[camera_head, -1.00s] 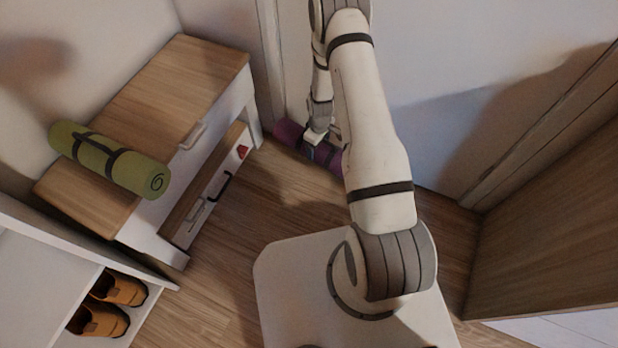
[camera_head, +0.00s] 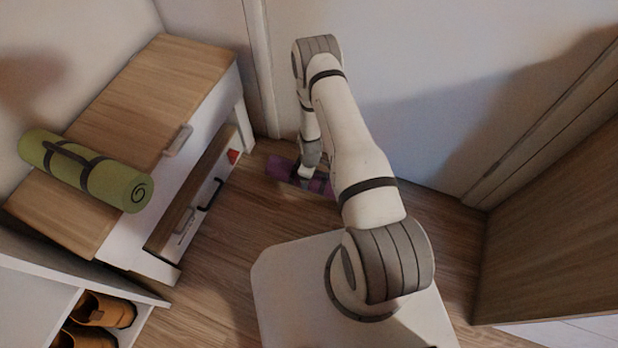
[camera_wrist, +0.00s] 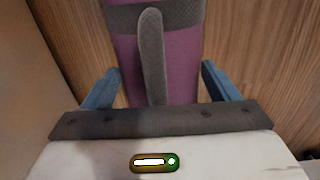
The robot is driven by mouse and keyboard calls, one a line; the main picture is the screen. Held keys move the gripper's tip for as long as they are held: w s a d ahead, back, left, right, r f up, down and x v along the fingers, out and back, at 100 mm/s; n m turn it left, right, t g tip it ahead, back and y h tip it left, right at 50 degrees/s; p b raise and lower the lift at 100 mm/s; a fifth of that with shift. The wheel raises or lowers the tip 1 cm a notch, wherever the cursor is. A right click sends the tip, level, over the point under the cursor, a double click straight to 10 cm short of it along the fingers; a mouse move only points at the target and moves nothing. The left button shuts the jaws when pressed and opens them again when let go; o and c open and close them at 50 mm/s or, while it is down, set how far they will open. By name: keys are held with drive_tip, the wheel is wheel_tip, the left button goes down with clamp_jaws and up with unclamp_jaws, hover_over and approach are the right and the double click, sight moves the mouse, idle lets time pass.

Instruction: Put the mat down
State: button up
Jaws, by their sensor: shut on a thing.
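A rolled purple mat (camera_head: 283,168) with dark straps is low by the wall in the head view, past the far end of the cabinet. In the wrist view the purple mat (camera_wrist: 182,68) lies lengthwise between the blue fingers, with a grey strap handle running along it. My gripper (camera_head: 310,180) is shut on this mat; its fingers (camera_wrist: 160,88) are on both sides of the roll. I cannot tell whether the mat touches the floor. A second rolled mat, green (camera_head: 85,170), lies on top of the cabinet.
The wood-topped cabinet (camera_head: 150,95) stands at left with a drawer (camera_head: 190,205) partly out. A white shelf with brown shoes (camera_head: 105,309) is at lower left. A wooden panel (camera_head: 560,220) stands at right. Floor (camera_head: 235,225) is clear between cabinet and base.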

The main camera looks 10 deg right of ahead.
drive_tip(key=shift+f, duration=0.45)
drive_tip(key=shift+f, duration=0.2)
drive_tip(key=o, duration=1.1)
drive_tip(key=shift+o, duration=0.2)
drive_tip(key=shift+r, duration=0.1)
